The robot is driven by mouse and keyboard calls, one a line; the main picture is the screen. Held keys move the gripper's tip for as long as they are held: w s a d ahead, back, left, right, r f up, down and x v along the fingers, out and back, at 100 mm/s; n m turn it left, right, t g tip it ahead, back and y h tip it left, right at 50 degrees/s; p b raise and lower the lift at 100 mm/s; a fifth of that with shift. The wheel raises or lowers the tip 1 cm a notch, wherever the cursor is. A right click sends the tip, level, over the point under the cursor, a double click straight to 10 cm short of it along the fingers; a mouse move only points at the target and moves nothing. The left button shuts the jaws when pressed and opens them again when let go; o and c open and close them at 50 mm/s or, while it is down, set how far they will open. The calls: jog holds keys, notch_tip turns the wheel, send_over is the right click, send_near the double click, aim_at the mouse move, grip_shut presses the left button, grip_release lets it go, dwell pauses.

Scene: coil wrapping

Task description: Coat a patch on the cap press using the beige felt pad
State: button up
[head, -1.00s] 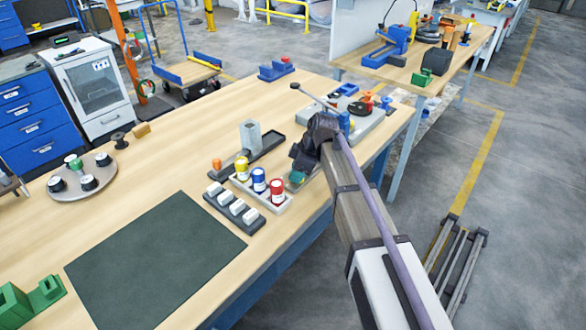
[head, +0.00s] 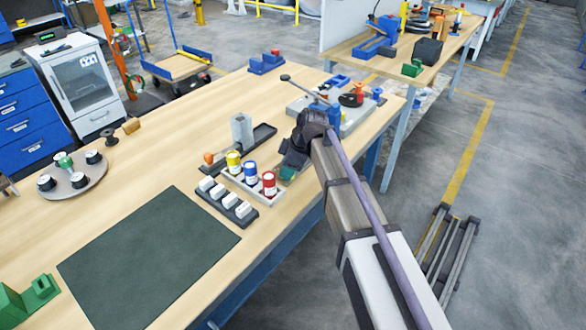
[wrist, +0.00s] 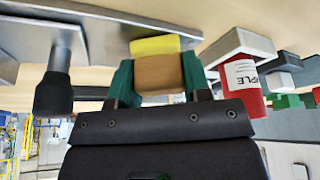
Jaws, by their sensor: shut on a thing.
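My gripper (wrist: 160,80) has green fingers shut on a tan block, the beige felt pad (wrist: 160,74). The end of the pad facing away from my palm is yellow. It is at the edge of a grey metal surface (wrist: 110,25); I cannot tell whether they touch. In the head view my gripper (head: 287,172) is low beside the jar tray, and the pad is hidden there. A grey base (head: 352,118) with blue and red parts stands beyond my wrist; which part is the cap press is unclear.
A tray holds a yellow jar (head: 233,162), a blue jar (head: 251,173) and a red jar (head: 269,184), close to my gripper. A dark rack (head: 250,221) of white blocks lies in front. A dark green mat (head: 150,255) leaves open room at left.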

aim_at(273, 168)
jog(key=shift+w+a, duration=0.75)
jog(key=shift+a, duration=0.2)
jog(key=shift+w+a, duration=0.75)
jog(key=shift+a, duration=0.3)
jog(key=shift+s+d, duration=0.3)
jog(key=shift+d, duration=0.1)
jog(key=shift+c, duration=0.8)
jog(key=shift+s+d, duration=0.95)
jog(key=shift+d, duration=0.3)
jog(key=shift+s+d, duration=0.9)
jog(key=shift+d, duration=0.35)
notch_tip(273, 168, up, 6)
jog(key=p, duration=0.6)
jog(key=shift+r, duration=0.1)
